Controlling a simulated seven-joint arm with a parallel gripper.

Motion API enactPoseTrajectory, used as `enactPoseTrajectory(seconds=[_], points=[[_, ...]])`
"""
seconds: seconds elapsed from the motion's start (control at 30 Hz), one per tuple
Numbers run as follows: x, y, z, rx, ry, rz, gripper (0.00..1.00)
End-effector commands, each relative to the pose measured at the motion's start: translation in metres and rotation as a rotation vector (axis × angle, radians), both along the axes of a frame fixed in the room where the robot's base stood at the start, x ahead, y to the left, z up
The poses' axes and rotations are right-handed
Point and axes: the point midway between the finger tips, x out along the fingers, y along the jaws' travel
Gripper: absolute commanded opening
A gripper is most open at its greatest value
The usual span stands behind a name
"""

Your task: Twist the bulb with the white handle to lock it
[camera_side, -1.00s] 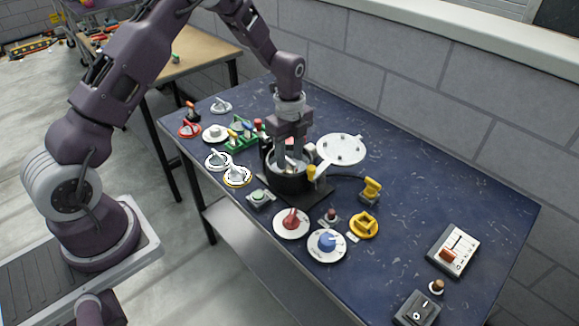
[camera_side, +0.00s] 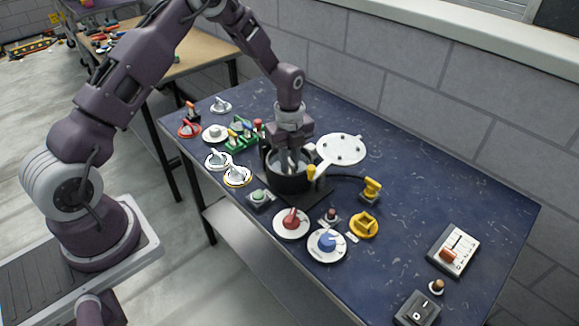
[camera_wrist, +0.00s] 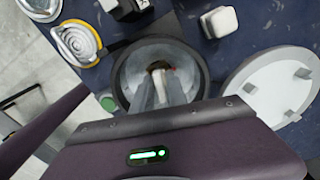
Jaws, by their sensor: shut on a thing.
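My gripper (camera_side: 290,166) points down into a round black housing (camera_side: 289,182) near the middle of the blue table. In the wrist view both grey fingers (camera_wrist: 161,90) reach inside the housing (camera_wrist: 124,75), close together. They are shut on the white handle (camera_wrist: 158,78), a pale piece showing between the fingertips. The bulb under the handle is mostly hidden by the fingers and the dark inside of the housing. I cannot tell the bulb's turn angle.
The round white lid (camera_side: 342,149) stands open at the housing's right. White and yellow-ringed dials (camera_side: 237,176) are at its left. A red knob (camera_side: 291,221), blue knob (camera_side: 327,242) and yellow plug (camera_side: 371,188) lie nearer the front and right.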

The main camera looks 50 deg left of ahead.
Motion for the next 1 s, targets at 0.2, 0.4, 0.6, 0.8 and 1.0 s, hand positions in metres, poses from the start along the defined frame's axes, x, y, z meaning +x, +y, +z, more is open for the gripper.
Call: enactPoseTrajectory(seconds=[0.2, 0.4, 0.6, 0.8, 1.0], points=[[0.0005, 0.0001, -0.0002, -0.002, -0.002, -0.364, 0.00], [0.0006, -0.0004, -0.0001, -0.002, -0.002, -0.698, 0.00], [0.0008, -0.0002, 0.0000, -0.001, -0.002, -1.002, 0.00], [0.0006, -0.0005, 0.0001, 0.000, -0.002, -1.186, 0.00], [0.0006, -0.0005, 0.0001, 0.000, -0.002, -1.182, 0.36]])
